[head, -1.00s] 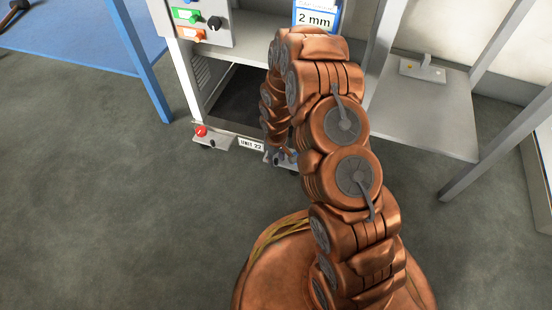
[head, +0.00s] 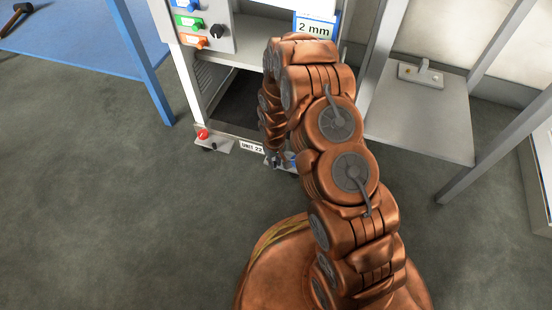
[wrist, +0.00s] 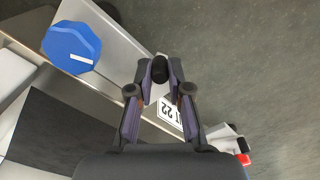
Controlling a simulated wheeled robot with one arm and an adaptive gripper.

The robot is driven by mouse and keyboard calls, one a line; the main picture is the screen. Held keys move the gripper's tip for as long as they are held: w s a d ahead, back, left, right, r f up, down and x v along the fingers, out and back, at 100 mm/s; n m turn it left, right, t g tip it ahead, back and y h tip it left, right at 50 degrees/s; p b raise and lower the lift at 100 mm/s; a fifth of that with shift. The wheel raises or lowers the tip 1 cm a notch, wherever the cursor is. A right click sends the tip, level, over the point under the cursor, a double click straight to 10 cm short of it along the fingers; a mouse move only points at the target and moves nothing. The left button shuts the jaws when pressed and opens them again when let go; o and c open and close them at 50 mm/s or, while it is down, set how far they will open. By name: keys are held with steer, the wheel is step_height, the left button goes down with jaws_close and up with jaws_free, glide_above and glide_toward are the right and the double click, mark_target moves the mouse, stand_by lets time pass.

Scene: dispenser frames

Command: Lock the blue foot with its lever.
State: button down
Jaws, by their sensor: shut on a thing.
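The blue foot shows in the wrist view as a round blue knob (wrist: 70,48) with a white mark, on a grey metal bracket (wrist: 115,45) at the unit's base. The rest of the lever is hidden. In the head view my arm largely hides the gripper.
A label reading 22 (wrist: 171,112) is on the base bar behind the fingers. A red knob (head: 203,134) marks another foot at the left. A grey side table (head: 425,120) stands right, a blue table (head: 80,45) left. The floor in front is clear.

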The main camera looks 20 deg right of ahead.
steer(key=shift+w+a+m+p, duration=0.5)
steer(key=shift+a+m+p, duration=0.1)
steer(key=shift+m+p, duration=1.15)
steer(key=shift+w+a+m+p, duration=0.55)
steer(key=shift+a+m+p, duration=0.05)
steer(key=shift+m+p, duration=1.05)
steer(key=shift+w+a+m+p, duration=0.5)
steer(key=shift+a+m+p, duration=0.1)
steer(key=shift+m+p, duration=1.15)
steer(key=c, duration=1.1)
jaws_free()
steer(key=shift+r, duration=6)
